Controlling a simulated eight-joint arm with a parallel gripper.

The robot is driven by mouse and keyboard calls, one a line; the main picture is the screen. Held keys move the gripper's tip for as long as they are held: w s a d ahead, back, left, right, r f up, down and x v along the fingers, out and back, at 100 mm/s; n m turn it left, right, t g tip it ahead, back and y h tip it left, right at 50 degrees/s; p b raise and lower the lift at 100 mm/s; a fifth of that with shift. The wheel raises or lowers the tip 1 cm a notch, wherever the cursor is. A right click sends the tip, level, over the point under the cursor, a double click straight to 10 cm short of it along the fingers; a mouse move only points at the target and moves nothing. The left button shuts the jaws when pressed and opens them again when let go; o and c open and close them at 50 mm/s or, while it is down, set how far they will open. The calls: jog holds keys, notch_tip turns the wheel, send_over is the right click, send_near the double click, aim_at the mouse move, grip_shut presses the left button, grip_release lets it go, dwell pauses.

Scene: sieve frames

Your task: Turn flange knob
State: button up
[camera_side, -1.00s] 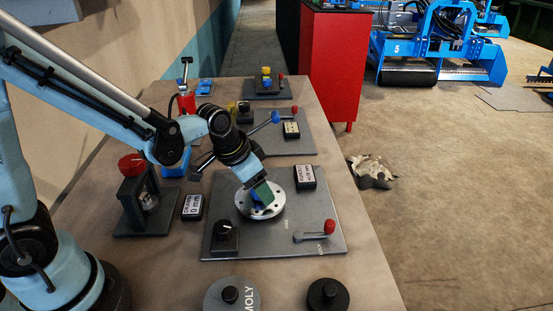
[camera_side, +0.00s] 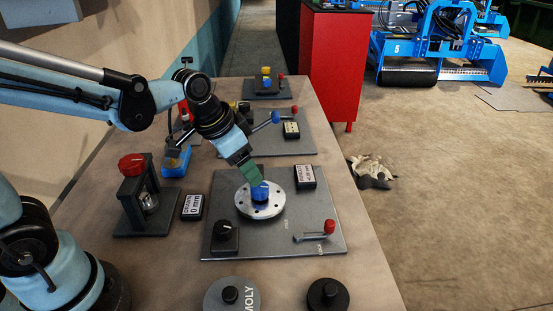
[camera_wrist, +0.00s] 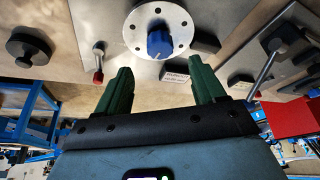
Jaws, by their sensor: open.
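The flange (camera_side: 260,203) is a round silver disc with bolt holes, mounted on a grey plate (camera_side: 325,247). Its blue knob (camera_side: 260,190) stands at the disc's centre. In the wrist view the flange (camera_wrist: 140,18) and the blue knob (camera_wrist: 160,42) show at the top centre. My gripper (camera_side: 252,176), with green fingers, is just above the knob in the side view. In the wrist view my gripper (camera_wrist: 162,80) is open, its two fingers wide apart with nothing between them. The knob lies beyond the fingertips, between their lines. I see no contact.
On the plate are a black dial (camera_side: 225,236), a red-tipped lever (camera_side: 329,227) and a label box (camera_side: 305,177). A red-topped device (camera_side: 132,165) stands left. A blue-knobbed lever (camera_side: 275,117) is behind.

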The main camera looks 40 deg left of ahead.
jog(key=shift+v, duration=2.45)
jog(key=s+a+f+n+t+y, duration=0.1)
jog(key=s+a+n+t, duration=0.2)
jog(key=s, duration=0.2)
jog(key=shift+a+f, duration=0.25)
jog(key=shift+f, duration=0.1)
jog(key=shift+w, duration=0.15)
